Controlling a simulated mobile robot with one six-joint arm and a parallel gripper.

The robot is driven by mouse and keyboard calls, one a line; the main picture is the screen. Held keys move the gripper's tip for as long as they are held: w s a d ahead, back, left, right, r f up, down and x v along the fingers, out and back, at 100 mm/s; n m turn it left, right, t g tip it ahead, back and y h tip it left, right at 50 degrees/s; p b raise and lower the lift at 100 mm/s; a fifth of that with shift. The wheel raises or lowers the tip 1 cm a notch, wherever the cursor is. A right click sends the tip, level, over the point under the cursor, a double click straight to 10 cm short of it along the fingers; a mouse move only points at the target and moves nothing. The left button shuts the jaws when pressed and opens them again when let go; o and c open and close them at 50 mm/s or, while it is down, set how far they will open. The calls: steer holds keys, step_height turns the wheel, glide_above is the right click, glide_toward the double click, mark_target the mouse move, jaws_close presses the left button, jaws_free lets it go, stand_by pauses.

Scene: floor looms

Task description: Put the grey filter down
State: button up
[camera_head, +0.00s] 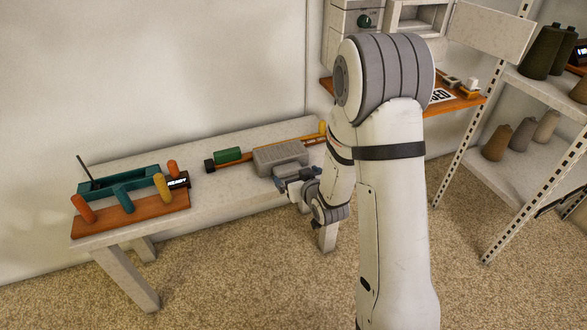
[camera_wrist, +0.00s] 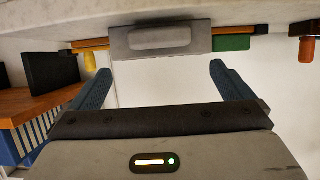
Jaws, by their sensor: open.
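The grey filter (camera_head: 281,156) is a ribbed grey block on the pale bench. It lies by a long orange bar, just behind my gripper (camera_head: 291,177). In the wrist view the filter (camera_wrist: 160,38) shows beyond and between the two blue fingers. My gripper (camera_wrist: 160,72) is open, with empty space between its fingertips. The filter looks apart from both fingers there. Part of the filter's front is hidden by my gripper in the head view.
A green block (camera_head: 228,155) lies left of the filter. An orange rack (camera_head: 130,221) with coloured pegs and a teal tray (camera_head: 118,183) stand at the bench's left end. Shelves with yarn cones (camera_head: 497,143) stand at the right. The bench's front strip is clear.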

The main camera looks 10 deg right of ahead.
steer(key=s+d+r+m+g+h, duration=0.1)
steer(key=s+d+r+g+h, duration=0.2)
steer(key=s, duration=0.7)
steer(key=d+r+g, duration=0.2)
steer(key=d+r, duration=0.1)
steer(key=shift+s+r+m+h, duration=0.25)
steer(key=shift+s+m+h, duration=0.05)
steer(key=shift+s, duration=0.05)
steer(key=s+r+g, duration=0.2)
steer(key=s, duration=0.4)
steer(key=s+d+r+m+g, duration=0.1)
steer(key=s+r+g, duration=0.1)
steer(key=s, duration=0.3)
steer(key=s+r+g, duration=0.2)
steer(key=s+r, duration=0.1)
steer(key=s, duration=0.3)
steer(key=shift+s+d+r+m+g, duration=0.1)
steer(key=shift+s+d+m+g, duration=0.05)
steer(key=shift+s+m+g, duration=0.2)
steer(key=shift+c, duration=0.2)
